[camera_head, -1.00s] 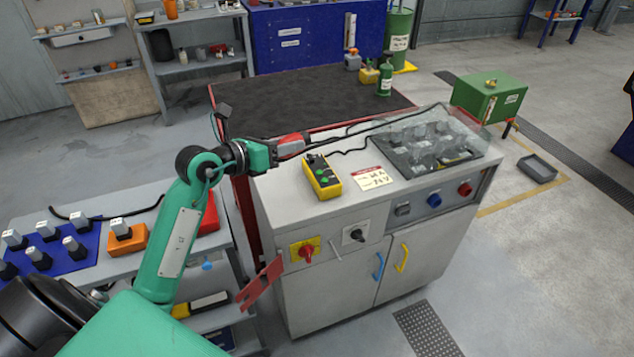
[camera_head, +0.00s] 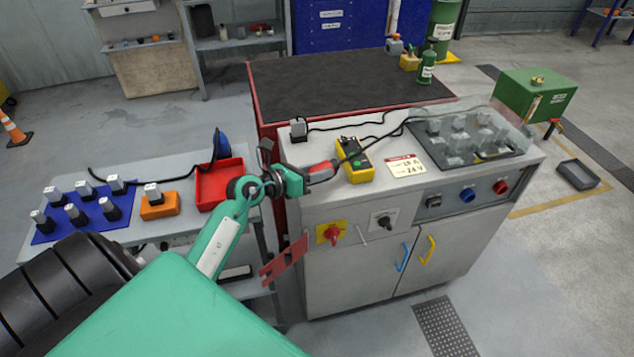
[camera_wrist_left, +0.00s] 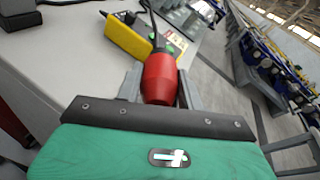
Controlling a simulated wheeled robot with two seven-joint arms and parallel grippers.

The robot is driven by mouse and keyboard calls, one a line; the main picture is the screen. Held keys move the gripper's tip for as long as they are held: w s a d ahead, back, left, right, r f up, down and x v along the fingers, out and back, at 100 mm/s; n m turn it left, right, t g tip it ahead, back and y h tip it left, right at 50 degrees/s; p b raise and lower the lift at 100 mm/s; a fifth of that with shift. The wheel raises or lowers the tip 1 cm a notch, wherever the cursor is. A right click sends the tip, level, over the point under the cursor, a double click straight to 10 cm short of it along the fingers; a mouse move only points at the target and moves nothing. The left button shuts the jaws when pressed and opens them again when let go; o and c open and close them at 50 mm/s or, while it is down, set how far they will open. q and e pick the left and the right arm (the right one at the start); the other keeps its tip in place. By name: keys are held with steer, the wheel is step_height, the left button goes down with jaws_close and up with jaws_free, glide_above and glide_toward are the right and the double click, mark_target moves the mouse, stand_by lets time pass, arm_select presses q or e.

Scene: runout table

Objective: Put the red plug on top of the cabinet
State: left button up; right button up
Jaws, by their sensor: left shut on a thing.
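My left gripper (camera_head: 310,175) is shut on the red plug (camera_head: 322,172), a red rounded body with a black cable from its far end. The plug is at the left end of the grey cabinet (camera_head: 335,280), by its top; the height of any gap is hard to judge. In the left wrist view the red plug (camera_wrist_left: 160,78) lies between the gripper's two grey fingers (camera_wrist_left: 160,88), with the pale cabinet top (camera_wrist_left: 75,55) to its left. My right gripper is out of view.
A yellow button box (camera_head: 357,162) stands close to the plug, beside a label card (camera_head: 405,166). A clear-covered panel (camera_head: 465,140) fills the right. A red tray (camera_head: 218,184) is on the left bench.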

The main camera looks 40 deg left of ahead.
mark_target(317, 191)
arm_select(q)
step_height(317, 191, down, 4)
steer(key=shift+r, duration=0.15)
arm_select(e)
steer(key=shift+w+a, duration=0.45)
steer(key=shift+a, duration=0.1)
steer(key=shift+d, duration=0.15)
arm_select(q)
steer(key=shift+f, duration=0.3)
steer(key=o, duration=1.2)
steer(key=shift+c, duration=0.2)
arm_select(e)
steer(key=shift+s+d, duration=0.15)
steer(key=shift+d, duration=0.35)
arm_select(q)
steer(key=shift+r, duration=0.1)
